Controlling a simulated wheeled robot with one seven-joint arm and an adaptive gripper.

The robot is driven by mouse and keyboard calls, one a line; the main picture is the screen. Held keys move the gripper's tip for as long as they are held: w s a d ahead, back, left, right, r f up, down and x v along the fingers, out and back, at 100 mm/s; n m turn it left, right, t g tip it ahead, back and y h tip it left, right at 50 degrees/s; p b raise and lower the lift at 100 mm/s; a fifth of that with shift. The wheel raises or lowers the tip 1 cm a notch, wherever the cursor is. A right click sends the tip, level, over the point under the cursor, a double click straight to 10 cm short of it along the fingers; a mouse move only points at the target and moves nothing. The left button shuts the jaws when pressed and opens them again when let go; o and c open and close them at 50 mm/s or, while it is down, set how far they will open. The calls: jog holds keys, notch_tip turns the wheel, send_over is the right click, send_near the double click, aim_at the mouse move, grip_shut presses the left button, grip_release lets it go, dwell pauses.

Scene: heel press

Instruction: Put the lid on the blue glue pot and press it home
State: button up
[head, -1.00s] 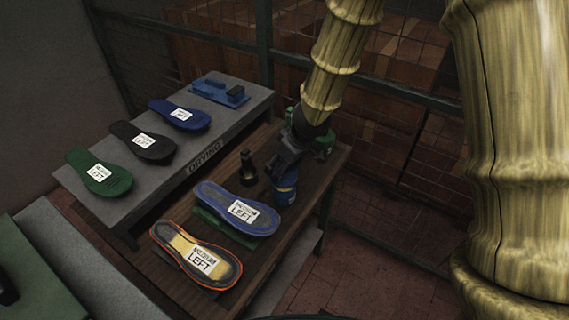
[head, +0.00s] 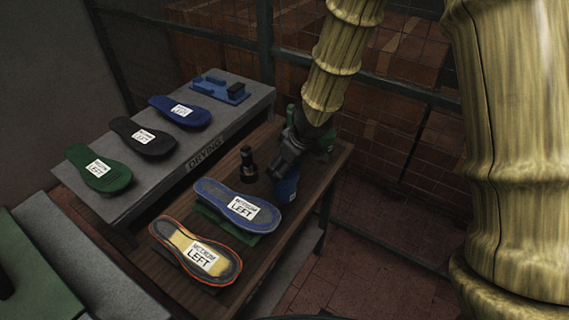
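The blue glue pot (head: 287,188) stands on the brown wooden bench, behind the blue-rimmed sole. My gripper (head: 283,166) points down at the top of the pot, at the end of my bamboo-patterned arm. Its dark fingers cover the pot's top, so I cannot see the lid or tell whether the fingers are open or shut. Only the pot's blue side with a small pale label shows below them.
A black upright object (head: 248,166) stands just left of the pot. A blue-rimmed sole (head: 213,189) and an orange-rimmed sole (head: 176,238) lie in front. A green object (head: 325,142) is partly hidden behind my gripper. The grey drying shelf (head: 222,130) holds several items.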

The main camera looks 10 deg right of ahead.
jog(key=shift+s+f, duration=0.1)
jog(key=shift+f, duration=0.35)
dwell(0.6)
jog(key=shift+f+b, duration=0.25)
jog(key=shift+b, duration=0.1)
jog(key=shift+f, duration=0.2)
jog(key=shift+f+b, duration=0.3)
jog(key=shift+f, duration=0.05)
jog(key=shift+s+f, duration=0.1)
jog(key=shift+f, duration=0.6)
dwell(2.3)
jog(key=o, duration=0.9)
